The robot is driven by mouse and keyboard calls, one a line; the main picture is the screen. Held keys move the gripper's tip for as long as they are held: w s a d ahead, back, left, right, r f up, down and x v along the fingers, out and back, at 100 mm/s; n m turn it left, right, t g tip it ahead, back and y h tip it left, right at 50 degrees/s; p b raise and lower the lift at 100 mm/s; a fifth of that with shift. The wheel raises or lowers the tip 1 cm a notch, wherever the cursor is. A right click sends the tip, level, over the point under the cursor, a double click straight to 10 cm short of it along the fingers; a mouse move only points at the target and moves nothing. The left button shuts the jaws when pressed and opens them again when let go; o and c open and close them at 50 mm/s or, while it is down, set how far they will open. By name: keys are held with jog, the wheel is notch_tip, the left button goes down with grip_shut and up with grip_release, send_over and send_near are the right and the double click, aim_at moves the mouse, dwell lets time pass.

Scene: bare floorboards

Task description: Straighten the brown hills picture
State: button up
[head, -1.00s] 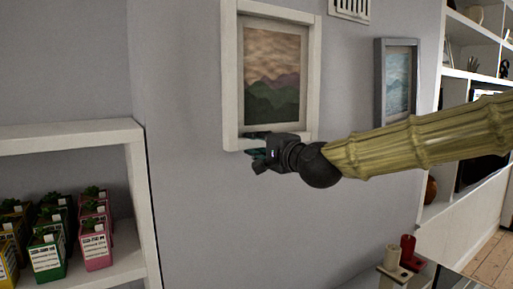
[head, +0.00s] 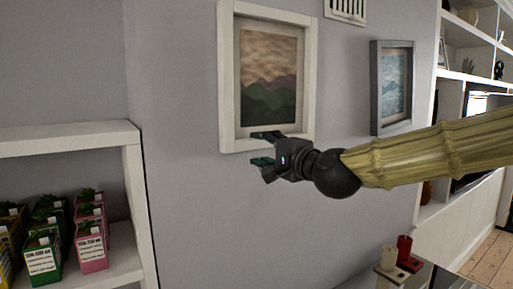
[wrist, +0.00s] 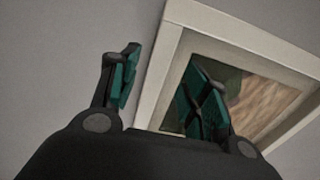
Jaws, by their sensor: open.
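The brown hills picture (head: 268,85) hangs on the grey wall in a white frame (head: 227,85), showing brown sky above green hills. From this angle I cannot tell clearly how far it tilts. My gripper (head: 260,149) is open at the lower edge of the frame, one finger in front of the bottom rail and the other below it. In the wrist view, a frame rail (wrist: 155,75) shows between my spread fingers (wrist: 165,87), and the right finger covers part of the picture. Contact with the frame cannot be made out.
A vent (head: 346,10) is above. Red and cream candles (head: 404,249) stand low at right. Wall below the picture is bare.

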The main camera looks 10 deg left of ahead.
jog(key=v, duration=0.7)
jog(key=shift+s+d, duration=0.1)
jog(key=shift+s, duration=0.05)
